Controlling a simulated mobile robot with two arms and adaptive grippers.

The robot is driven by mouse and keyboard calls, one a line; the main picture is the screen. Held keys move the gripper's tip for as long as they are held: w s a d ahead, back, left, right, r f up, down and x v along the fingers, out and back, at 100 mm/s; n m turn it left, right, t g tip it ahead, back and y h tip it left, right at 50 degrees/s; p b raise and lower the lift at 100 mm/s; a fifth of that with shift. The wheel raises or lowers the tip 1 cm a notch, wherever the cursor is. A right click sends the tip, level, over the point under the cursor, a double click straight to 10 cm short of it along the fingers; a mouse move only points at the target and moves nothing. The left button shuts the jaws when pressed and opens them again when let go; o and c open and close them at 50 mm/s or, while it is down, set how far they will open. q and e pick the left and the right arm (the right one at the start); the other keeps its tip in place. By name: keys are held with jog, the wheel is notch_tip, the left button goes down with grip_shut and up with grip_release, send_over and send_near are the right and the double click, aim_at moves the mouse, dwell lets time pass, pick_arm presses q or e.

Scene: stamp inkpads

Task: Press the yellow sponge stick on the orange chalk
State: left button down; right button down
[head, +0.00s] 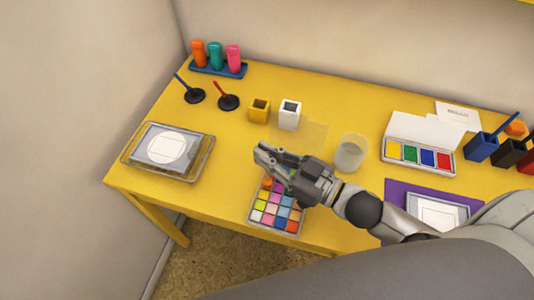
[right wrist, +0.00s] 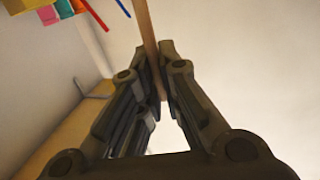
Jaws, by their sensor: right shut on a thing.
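My right gripper (head: 262,152) is above the far edge of the chalk palette (head: 251,222), a tray of several coloured squares. In the right wrist view the gripper (right wrist: 157,90) is shut on a thin tan stick (right wrist: 147,30), which looks like the sponge stick. The stick runs up out of the top of that view, so its sponge end is hidden. More orange squares show near the right side. My left gripper is not in view.
A yellow cup (head: 259,111) and a white cup (head: 290,115) stand behind the gripper. A clear beaker (head: 351,153) stands to the right. A glass tray (head: 205,160) lies at left, and an open inkpad box (head: 419,156) at right. The table's front edge is close to the palette.

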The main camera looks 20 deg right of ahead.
jog(key=shift+f, duration=0.2)
dwell(1.2)
notch_tip(320, 180, up, 7)
jog(key=p, duration=0.8)
jog(key=shift+r, duration=0.15)
jog(key=shift+a, duration=0.1)
dwell(0.3)
